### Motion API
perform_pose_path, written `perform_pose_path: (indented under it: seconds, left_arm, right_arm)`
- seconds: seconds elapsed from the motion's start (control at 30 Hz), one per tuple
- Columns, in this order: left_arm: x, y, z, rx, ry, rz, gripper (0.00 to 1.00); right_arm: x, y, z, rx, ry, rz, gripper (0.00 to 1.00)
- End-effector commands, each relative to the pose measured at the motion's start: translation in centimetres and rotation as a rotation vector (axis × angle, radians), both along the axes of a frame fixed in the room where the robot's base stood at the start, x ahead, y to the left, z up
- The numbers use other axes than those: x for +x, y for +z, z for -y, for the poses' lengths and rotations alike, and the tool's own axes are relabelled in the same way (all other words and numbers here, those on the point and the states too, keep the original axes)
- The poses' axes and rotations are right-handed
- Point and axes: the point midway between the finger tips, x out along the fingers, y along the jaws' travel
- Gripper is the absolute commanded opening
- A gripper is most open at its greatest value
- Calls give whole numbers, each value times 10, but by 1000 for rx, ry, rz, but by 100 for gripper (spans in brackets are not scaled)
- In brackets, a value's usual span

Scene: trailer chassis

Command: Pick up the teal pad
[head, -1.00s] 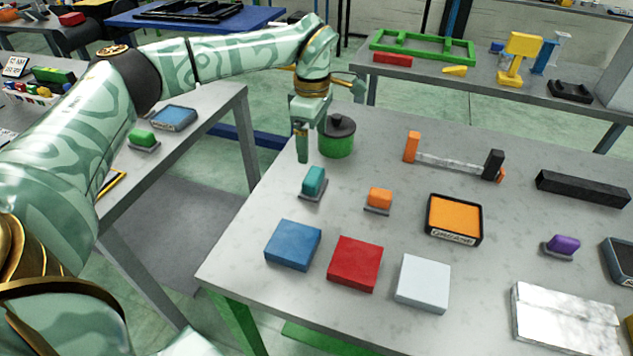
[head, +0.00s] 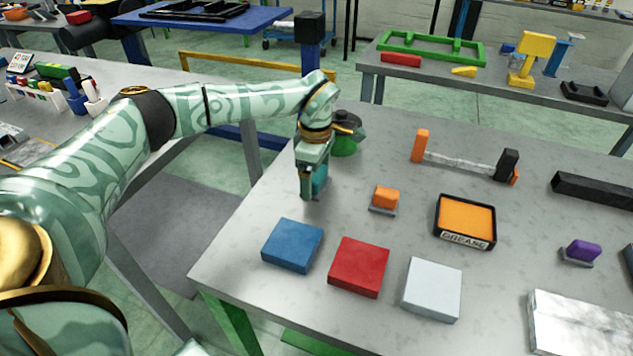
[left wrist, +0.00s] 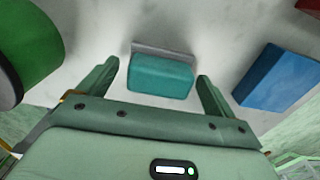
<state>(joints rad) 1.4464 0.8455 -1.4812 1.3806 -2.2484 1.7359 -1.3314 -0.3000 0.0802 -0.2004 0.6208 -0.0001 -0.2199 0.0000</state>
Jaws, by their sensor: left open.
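The teal pad (head: 320,181) sits on its small grey base on the table, partly hidden behind my left gripper (head: 308,190) in the head view. In the left wrist view the teal pad (left wrist: 160,76) lies between the two fingertips of my left gripper (left wrist: 157,78). The fingers stand apart on either side of it, with gaps showing. The gripper is open and holds nothing. My right gripper is not in view.
A green pot (head: 346,140) stands just behind the left gripper. A blue block (head: 292,245), a red block (head: 358,266) and an orange pad (head: 386,197) are nearby in front. A grease tray (head: 466,220) lies further right.

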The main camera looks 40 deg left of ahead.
Motion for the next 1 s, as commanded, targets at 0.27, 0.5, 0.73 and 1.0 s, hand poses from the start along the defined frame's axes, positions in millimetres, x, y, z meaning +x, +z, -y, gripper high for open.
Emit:
perform_pose_path:
  seconds: [0.27, 0.5, 0.73, 1.0]
  left_arm:
    - [0, 1, 0, 0, 0, 0, 35]
    - [0, 2, 0, 0, 0, 0, 35]
    - [1, 29, 0, 0, 1, 5, 35]
    - [-47, 97, 10, 0, -2, 7, 35]
  right_arm:
    - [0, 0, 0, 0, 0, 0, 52]
    - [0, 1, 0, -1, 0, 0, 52]
    - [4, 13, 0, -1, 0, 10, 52]
    - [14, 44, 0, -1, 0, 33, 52]
